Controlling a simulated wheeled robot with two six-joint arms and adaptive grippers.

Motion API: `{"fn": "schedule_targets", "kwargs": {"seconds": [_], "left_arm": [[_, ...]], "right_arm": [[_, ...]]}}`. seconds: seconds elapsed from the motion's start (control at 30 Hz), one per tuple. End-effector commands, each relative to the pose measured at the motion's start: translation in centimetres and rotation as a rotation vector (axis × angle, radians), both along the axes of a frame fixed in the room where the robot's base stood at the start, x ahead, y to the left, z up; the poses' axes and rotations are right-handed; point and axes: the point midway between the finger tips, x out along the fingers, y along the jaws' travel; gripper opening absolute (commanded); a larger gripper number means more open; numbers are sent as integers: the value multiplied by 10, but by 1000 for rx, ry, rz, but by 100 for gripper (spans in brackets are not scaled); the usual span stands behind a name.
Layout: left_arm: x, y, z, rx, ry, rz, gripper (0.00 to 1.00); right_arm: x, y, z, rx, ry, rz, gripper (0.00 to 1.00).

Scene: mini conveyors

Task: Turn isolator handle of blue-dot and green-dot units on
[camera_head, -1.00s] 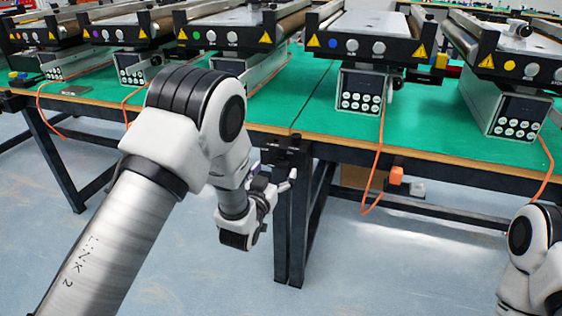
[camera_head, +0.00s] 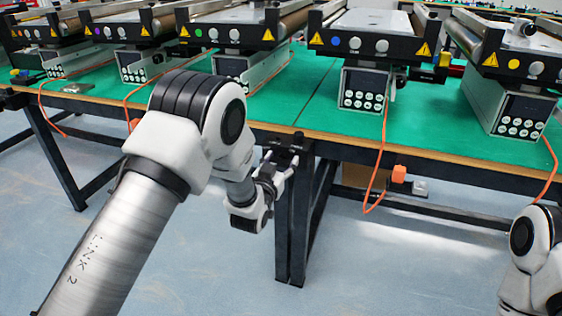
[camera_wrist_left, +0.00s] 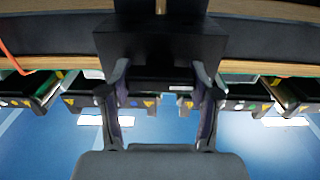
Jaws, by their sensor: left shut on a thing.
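The blue-dot unit's front bar (camera_head: 365,44) carries a blue dot, silver buttons and warning signs. Its grey control box (camera_head: 363,90) hangs below, with a dark knob-like part at its right. The green-dot unit's front bar (camera_head: 216,36) is further left; its control box (camera_head: 260,68) is partly behind my left arm. I cannot make out either isolator handle clearly. My right gripper is out of view.
The green table top (camera_head: 425,125) has a wooden front edge and black legs. Other units stand left and right, including a yellow-dot unit (camera_head: 505,65). Orange cables (camera_head: 383,155) hang over the edge. The floor in front is clear.

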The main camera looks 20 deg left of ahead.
Motion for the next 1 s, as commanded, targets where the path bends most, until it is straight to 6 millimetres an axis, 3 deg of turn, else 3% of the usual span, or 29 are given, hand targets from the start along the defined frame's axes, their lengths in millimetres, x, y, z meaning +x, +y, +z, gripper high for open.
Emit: {"fn": "schedule_targets", "kwargs": {"seconds": [0.37,1.0], "left_arm": [[0,-1,1,158,-7,0,27],[0,-3,0,744,-28,-1,27]], "right_arm": [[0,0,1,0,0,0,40],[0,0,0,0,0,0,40]]}}
